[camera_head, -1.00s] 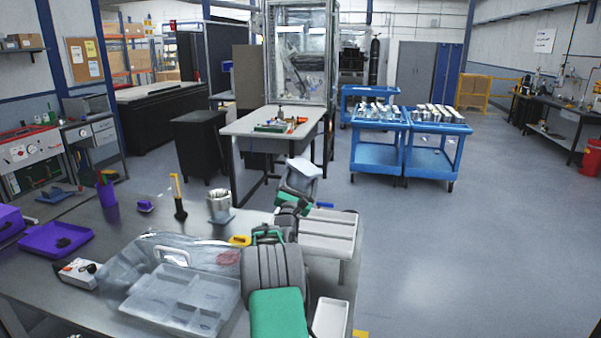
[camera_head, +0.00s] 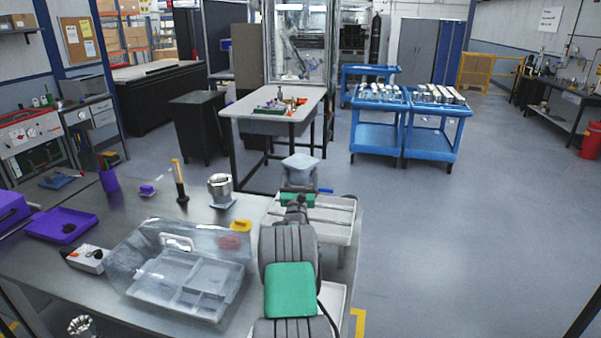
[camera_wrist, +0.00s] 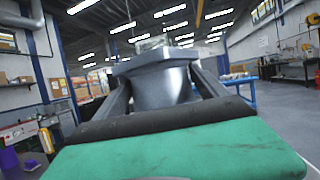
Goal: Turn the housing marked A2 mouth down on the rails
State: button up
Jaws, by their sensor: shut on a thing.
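My gripper (camera_wrist: 158,88) is shut on a grey housing (camera_wrist: 165,82) with a rounded body and a square flange. In the wrist view the body sits between the two fingers and the flange is at the upper end. In the head view the held housing (camera_head: 301,163) is up above the far end of the white rail tray (camera_head: 335,238), apart from it, with its pale square face up. No A2 mark is readable. My arm hides part of the tray and the gripper's fingertips in the head view.
A metallic cylindrical part (camera_head: 220,188) stands on the bench left of the tray. A clear divided box (camera_head: 165,285), a purple tray (camera_head: 62,226) and a yellow-topped upright tool (camera_head: 179,180) are also there. Another metallic part (camera_head: 82,326) shows at bottom left. Floor right of the bench is clear.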

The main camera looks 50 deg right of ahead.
jog(key=shift+f+b, duration=2.2)
jog(key=shift+f, duration=0.2)
jog(key=shift+f+b, duration=0.45)
jog(key=shift+f, duration=0.1)
jog(key=o, duration=1.9)
jog(key=shift+s, duration=0.1)
jog(key=shift+o, duration=0.3)
jog(key=shift+f, duration=0.1)
jog(key=b, duration=0.3)
send_near(300, 186)
jog(key=w+d+f, duration=0.2)
jog(key=d, duration=0.1)
jog(key=shift+w+d, duration=0.1)
jog(key=shift+d, duration=0.2)
